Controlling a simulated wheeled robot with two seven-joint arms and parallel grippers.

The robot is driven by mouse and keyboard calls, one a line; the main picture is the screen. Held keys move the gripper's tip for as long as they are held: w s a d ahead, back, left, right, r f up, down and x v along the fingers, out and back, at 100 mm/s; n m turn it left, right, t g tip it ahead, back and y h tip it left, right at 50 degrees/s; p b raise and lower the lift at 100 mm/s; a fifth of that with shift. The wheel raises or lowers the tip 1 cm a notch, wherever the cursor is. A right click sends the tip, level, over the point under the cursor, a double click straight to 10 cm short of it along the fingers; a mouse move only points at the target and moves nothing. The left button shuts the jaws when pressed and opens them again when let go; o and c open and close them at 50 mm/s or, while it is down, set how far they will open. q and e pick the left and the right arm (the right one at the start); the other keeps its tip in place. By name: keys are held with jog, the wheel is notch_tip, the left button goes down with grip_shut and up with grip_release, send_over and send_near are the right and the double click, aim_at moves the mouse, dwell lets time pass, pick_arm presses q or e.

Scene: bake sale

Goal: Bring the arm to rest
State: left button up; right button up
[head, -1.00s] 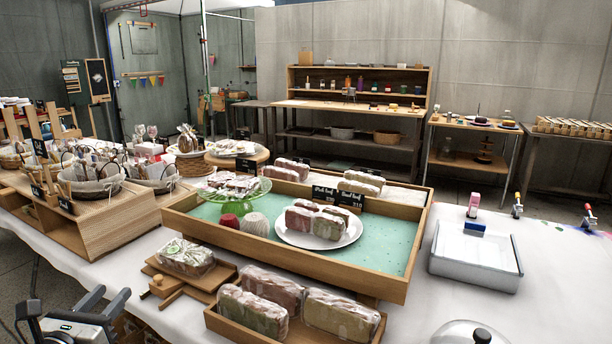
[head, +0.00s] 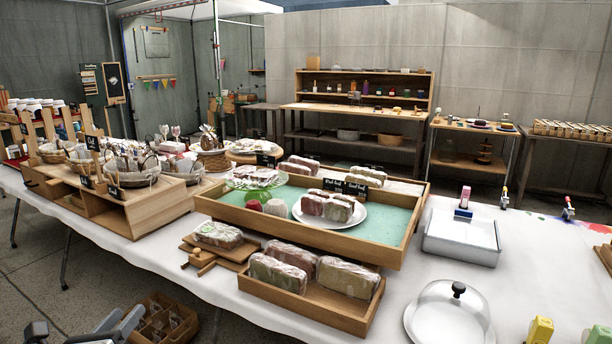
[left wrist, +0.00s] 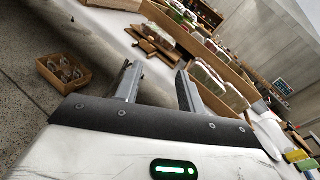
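My left gripper (head: 108,328) shows at the bottom left edge of the head view, partly cut off. It is in front of and below the front edge of the white-covered table (head: 110,226). In the left wrist view its two fingers (left wrist: 157,84) stand apart, with nothing between them. It is clear of the goods. My right gripper is in no view.
A wooden crate (head: 140,333) stands on the floor near my left gripper. On the table are a wooden tray of wrapped loaves (head: 308,309), a large green-lined tray (head: 298,242), a glass dome (head: 449,306) and a white bin (head: 462,247). Floor at left is open.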

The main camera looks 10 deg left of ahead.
pick_arm(q)
jog(key=s+d+f+n+g+h+p, duration=0.1)
jog(key=s+d+f+n+g, duration=0.15)
jog(key=d+f+n, duration=0.35)
jog(key=s+d+f+n+g, duration=0.1)
jog(key=s+d+f+n, duration=0.25)
jog(key=n, duration=0.35)
jog(key=s+d+f+n+g+h+p, duration=0.1)
jog(key=s+d+n, duration=0.3)
jog(key=d+n, duration=0.4)
jog(key=s+d+f+n+g+h, duration=0.1)
jog(key=s+d+n+g+h, duration=0.1)
jog(key=d+n, duration=0.6)
jog(key=shift+s+d+f+h+p, duration=0.15)
jog(key=shift+s+d+h+p, duration=0.35)
jog(key=shift+s, duration=0.6)
jog(key=shift+d, duration=0.15)
